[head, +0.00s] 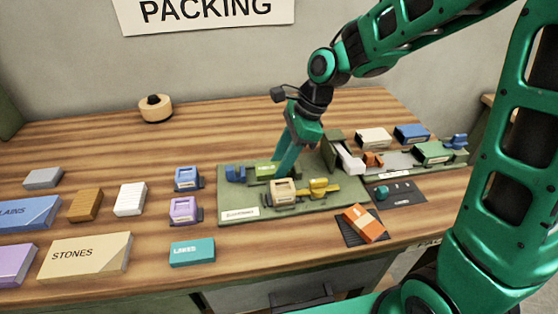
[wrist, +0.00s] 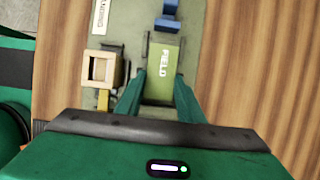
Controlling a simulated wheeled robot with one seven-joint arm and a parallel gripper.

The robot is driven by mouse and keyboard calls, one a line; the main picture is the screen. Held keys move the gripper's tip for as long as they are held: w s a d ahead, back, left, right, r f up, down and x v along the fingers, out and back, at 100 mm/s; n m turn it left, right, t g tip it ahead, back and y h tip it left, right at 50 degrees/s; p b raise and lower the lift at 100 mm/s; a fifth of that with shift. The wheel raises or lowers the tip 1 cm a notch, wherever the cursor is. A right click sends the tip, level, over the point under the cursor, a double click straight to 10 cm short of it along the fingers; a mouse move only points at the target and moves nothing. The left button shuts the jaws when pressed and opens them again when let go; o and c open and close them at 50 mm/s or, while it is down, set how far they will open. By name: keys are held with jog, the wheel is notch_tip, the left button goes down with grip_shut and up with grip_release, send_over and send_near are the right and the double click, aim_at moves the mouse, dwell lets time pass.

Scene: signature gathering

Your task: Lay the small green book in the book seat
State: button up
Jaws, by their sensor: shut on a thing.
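The small green book (wrist: 161,66), lettered FIELD, lies between the two fingers of my gripper (wrist: 158,84) in the wrist view. The fingers are shut on its sides. In the head view the book (head: 264,172) shows just left of my gripper (head: 283,164), low over or on the green board (head: 240,197). I cannot tell whether it touches the board. A blue piece (head: 235,173) stands just left of the book; it also shows in the wrist view (wrist: 167,20). The book seat itself is not clearly distinguishable; the area under the book is hidden.
A wooden open block (head: 284,190) and a yellow piece (head: 322,187) stand on the board's near side. An upright green panel (head: 333,150) and a white piece (head: 349,158) stand right of my gripper.

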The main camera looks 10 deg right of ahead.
jog(key=o, duration=1.1)
jog(key=shift+c, duration=0.2)
jog(key=v, duration=1.2)
